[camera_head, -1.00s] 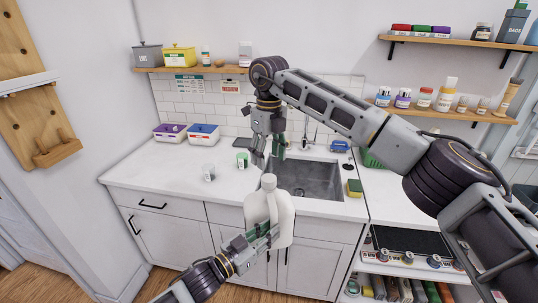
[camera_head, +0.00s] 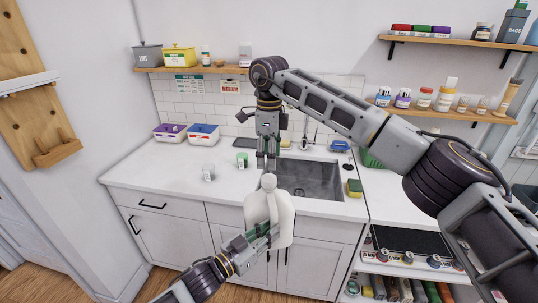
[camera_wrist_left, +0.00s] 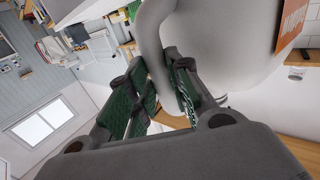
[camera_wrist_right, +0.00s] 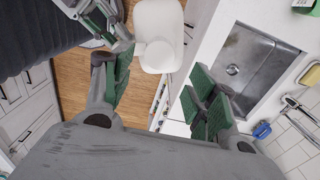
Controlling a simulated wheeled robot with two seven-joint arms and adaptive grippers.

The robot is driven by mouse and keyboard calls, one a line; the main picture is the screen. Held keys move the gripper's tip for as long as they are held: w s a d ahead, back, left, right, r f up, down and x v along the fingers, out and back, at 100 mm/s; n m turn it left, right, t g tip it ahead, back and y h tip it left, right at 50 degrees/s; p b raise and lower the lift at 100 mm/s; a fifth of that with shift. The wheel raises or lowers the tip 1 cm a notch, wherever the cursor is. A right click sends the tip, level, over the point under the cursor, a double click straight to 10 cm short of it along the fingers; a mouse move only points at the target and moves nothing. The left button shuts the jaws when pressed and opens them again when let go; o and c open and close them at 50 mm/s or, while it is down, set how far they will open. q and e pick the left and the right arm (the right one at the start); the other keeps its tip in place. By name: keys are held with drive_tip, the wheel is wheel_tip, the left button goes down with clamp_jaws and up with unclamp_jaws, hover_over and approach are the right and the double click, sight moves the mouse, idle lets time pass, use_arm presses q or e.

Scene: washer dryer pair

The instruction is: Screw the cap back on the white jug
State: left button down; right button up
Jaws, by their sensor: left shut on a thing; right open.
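The white jug (camera_head: 282,225) is upright in front of the counter. My left gripper (camera_head: 262,238) is shut on the jug's handle, which shows between its green fingers in the left wrist view (camera_wrist_left: 152,60). In the right wrist view, a round white piece (camera_wrist_right: 158,55) sits on top of the jug and looks like the cap; how tightly it sits cannot be told. My right gripper (camera_head: 266,163) points down just above the jug's top. Its fingers are spread, with nothing between them in the right wrist view (camera_wrist_right: 160,92).
The sink (camera_head: 308,180) lies behind and right of the jug.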

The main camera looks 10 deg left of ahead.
sight(269, 177)
drive_tip(key=shift+f, duration=0.1)
idle(0.4)
drive_tip(key=shift+f, duration=3.9)
drive_tip(key=c, duration=1.1)
drive_tip(key=o, duration=1.2)
drive_tip(key=shift+o, duration=0.2)
drive_tip(key=shift+r, duration=0.15)
wheel_tip(269, 177, up, 12)
drive_tip(key=shift+w+f, duration=0.15)
drive_tip(key=shift+f, duration=0.1)
